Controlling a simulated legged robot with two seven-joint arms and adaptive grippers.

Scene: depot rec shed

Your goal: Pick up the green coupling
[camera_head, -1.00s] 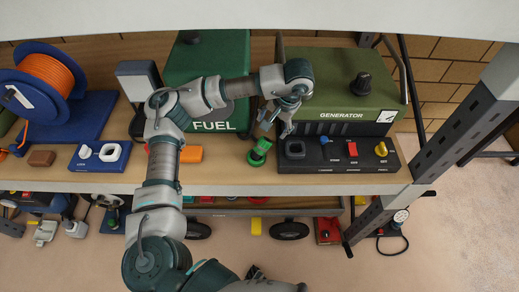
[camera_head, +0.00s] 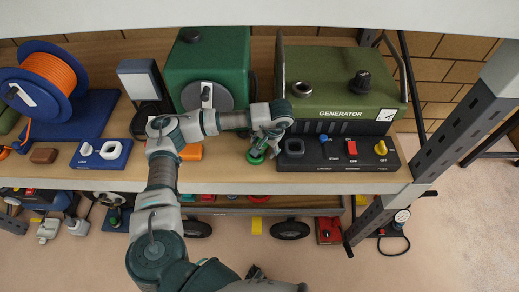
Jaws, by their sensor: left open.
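The green coupling (camera_head: 255,157) stands on the wooden shelf near its front edge, left of the generator's control panel. My left arm reaches in from the left, and its open gripper (camera_head: 265,148) is right at the coupling, with the fingers down over its upper part. The fingers hide some of the coupling, and I cannot tell whether they touch it. My right gripper is not in view.
The green generator (camera_head: 330,85) and its black control panel (camera_head: 340,163) stand close on the right. A steel post (camera_head: 465,110) bounds the right.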

